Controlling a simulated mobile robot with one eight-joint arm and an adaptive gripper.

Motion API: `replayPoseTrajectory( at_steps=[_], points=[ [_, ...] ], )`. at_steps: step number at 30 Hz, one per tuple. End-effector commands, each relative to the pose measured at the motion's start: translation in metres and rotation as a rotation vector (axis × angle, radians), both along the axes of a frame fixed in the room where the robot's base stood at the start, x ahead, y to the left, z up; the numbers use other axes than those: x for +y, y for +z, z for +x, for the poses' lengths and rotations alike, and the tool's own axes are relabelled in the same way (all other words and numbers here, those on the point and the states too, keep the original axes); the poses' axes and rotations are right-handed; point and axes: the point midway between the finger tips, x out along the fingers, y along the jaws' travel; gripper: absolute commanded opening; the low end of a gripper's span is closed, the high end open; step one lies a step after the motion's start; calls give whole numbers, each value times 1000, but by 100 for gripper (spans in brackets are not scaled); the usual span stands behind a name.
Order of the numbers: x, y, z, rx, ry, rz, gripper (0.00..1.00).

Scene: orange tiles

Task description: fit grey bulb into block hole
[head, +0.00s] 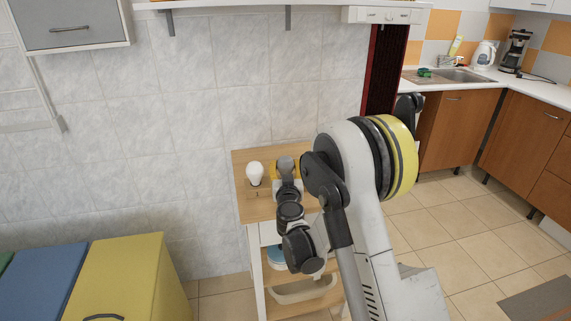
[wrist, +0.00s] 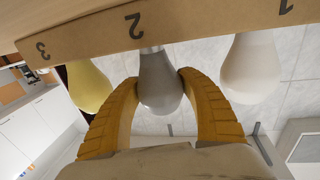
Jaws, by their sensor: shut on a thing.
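The grey bulb (wrist: 160,85) is between the two orange-yellow fingers of my gripper (wrist: 158,88) in the wrist view. The fingers are shut on its sides. Its metal neck meets the edge of the wooden block (wrist: 200,20) beside the number 2; I cannot tell how deep the neck sits in a hole. In the head view, my gripper (head: 285,172) is over the small wooden table, and my arm hides most of the block (head: 256,192) and the middle bulb.
A white bulb (wrist: 251,68) stands at number 1 and a yellow bulb (wrist: 89,86) at number 3, close on either side of my fingers. The white bulb also shows in the head view (head: 255,172). The wooden table (head: 243,160) stands against the tiled wall.

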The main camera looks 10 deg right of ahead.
Motion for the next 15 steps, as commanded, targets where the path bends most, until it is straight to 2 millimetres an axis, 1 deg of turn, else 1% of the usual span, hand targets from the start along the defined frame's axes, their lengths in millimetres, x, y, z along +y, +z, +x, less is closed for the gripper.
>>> replayPoseTrajectory(
  at_steps=[8, 9, 11, 12, 15],
  points=[
    [0, -7, 0, 0, 0, 0, 20],
    [0, -7, 0, 0, 0, 0, 53],
    [0, -7, 0, 0, 0, 0, 72],
    [0, -7, 0, 0, 0, 0, 76],
    [0, -7, 0, 0, 0, 0, 76]
  ],
)
